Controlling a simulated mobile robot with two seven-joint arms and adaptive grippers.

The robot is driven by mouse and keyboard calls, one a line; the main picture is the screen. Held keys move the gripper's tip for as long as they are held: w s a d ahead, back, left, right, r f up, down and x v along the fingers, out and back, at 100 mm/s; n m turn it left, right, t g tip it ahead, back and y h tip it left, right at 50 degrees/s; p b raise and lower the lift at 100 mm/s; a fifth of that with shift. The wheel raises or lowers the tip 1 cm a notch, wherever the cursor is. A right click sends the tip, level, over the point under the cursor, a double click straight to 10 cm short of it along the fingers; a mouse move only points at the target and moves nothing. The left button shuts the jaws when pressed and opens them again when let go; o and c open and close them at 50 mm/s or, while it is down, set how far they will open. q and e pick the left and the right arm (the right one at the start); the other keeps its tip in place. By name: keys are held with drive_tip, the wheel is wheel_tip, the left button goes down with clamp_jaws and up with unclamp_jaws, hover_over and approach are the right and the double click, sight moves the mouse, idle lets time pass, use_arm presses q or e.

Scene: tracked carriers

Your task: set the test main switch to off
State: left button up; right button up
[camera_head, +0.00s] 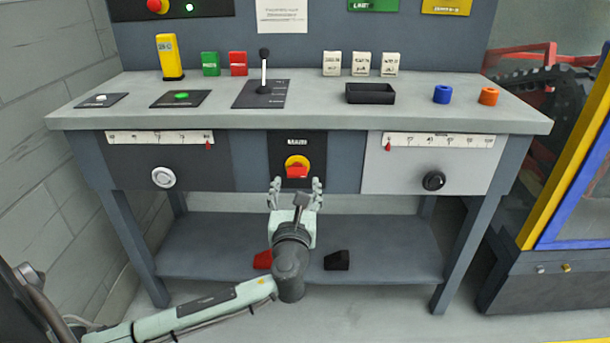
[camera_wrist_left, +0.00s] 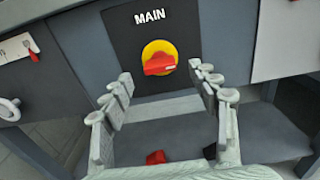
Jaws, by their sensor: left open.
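The main switch is a red handle (camera_head: 297,171) on a yellow disc, set in a dark panel (camera_head: 281,148) on the front of the bench. In the left wrist view the red handle (camera_wrist_left: 159,64) lies nearly level, tilted slightly, under the word MAIN. My left gripper (camera_head: 295,184) is open just below and in front of the switch. In the left wrist view its fingers (camera_wrist_left: 162,85) stand to either side of the handle, apart from it, with nothing between them. My right gripper is not in view.
The bench top (camera_head: 330,110) carries a black lever (camera_head: 264,70), coloured blocks, a black tray (camera_head: 370,94) and two rings. A white knob (camera_head: 164,177) and a black knob (camera_head: 434,181) flank the switch. A red piece (camera_head: 263,260) and a black piece (camera_head: 337,261) lie on the lower shelf.

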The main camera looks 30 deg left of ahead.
sight(297, 176)
use_arm(q)
drive_tip(key=shift+x, duration=2.8)
drive_tip(key=c, duration=1.2)
